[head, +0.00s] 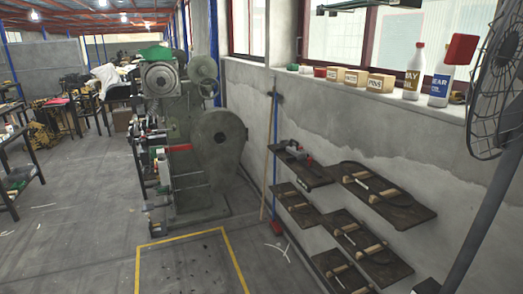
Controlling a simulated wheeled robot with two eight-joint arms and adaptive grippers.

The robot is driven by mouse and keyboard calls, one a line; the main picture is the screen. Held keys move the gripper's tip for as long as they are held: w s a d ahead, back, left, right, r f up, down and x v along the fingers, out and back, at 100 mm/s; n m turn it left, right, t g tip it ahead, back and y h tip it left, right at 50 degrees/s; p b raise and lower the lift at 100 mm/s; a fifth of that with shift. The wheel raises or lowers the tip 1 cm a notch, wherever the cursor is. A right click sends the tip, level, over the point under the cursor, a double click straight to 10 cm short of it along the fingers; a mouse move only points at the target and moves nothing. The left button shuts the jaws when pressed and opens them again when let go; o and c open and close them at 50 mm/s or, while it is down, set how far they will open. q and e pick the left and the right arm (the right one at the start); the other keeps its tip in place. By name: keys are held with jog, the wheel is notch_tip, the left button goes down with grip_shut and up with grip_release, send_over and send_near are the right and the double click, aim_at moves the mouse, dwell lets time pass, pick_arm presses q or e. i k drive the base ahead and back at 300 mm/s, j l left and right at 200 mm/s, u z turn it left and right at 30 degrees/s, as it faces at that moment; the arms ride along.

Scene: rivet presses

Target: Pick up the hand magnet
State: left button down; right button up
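I cannot pick out the hand magnet for certain. A small item with red and blue parts (309,161) lies on the upper left wall shelf (316,178), beside a grey tool; it is too small to tell what it is. A red block-like object (462,48) shows at the bottle with the blue label on the window sill; I cannot tell whether it is part of the bottle. Neither of my grippers is in view.
A green rivet press (175,120) with a large wheel cover stands left of the wall. Dark wall shelves (385,205) hold hammers. Boxes and bottles line the sill (340,90). A fan (497,75) is at right.

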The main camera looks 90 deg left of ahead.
aim_at(293, 150)
jog(key=u, duration=2.7)
jog(key=i+j, duration=0.15)
jog(key=j, duration=0.15)
jog(key=i+j+u, duration=0.1)
jog(key=i+j, duration=0.25)
jog(key=j, duration=0.25)
jog(key=i+j, duration=0.15)
jog(key=i, duration=0.4)
jog(key=i+j, duration=0.15)
jog(key=i, duration=0.4)
jog(key=i+j, duration=0.2)
jog(key=i, duration=0.35)
jog(key=i+j, duration=0.15)
jog(key=i, duration=0.4)
jog(key=l+z, duration=0.05)
